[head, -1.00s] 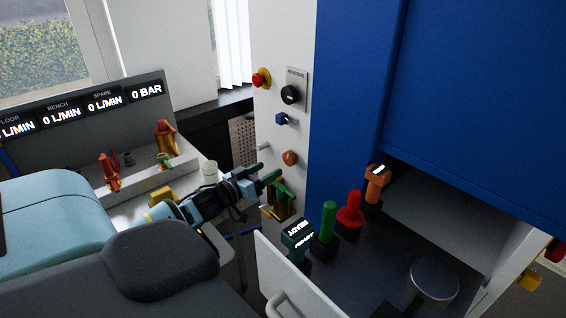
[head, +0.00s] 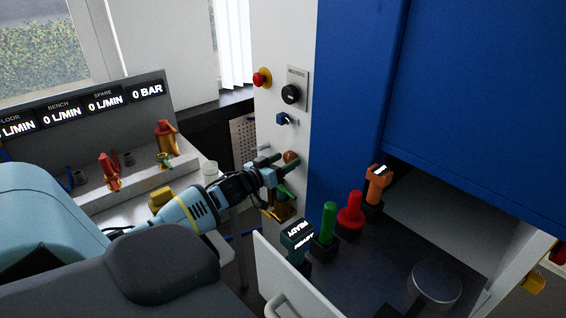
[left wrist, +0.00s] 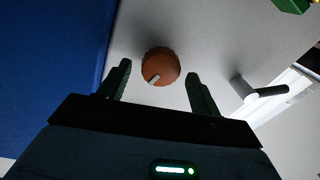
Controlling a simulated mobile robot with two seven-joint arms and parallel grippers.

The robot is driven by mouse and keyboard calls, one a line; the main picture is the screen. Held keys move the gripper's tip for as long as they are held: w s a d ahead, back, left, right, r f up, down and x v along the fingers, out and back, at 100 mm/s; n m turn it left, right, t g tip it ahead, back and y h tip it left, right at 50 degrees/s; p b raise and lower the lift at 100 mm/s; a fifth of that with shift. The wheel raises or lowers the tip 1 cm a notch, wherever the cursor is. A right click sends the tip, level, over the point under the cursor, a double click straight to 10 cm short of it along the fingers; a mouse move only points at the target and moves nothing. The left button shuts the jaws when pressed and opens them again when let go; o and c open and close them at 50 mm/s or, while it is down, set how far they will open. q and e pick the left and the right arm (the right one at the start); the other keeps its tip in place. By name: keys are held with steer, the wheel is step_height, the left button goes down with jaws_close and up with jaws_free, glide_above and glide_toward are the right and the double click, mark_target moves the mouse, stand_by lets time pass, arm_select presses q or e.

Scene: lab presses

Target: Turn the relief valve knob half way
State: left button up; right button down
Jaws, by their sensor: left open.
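The relief valve knob appears to be the round orange-brown knob (head: 291,157) on the white side panel of the press. It also shows in the left wrist view (left wrist: 161,65), with a pale pointer mark toward its lower left. My left gripper (head: 281,174) is open in front of the panel, close to the knob. In the left wrist view, its two dark fingers (left wrist: 158,72) stand apart on either side of the knob, with gaps to it. I cannot tell how deep the fingertips reach. My right gripper is not in view.
Above the knob sit a blue valve (head: 282,119), a black heater knob (head: 291,94) and a red stop button (head: 261,78). A small metal lever (left wrist: 257,91) is near. A brass fitting (head: 279,208) is below. Green (head: 328,222) and red (head: 350,211) controls stand at right.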

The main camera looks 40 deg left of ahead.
arm_select(q)
steer(key=c, duration=1)
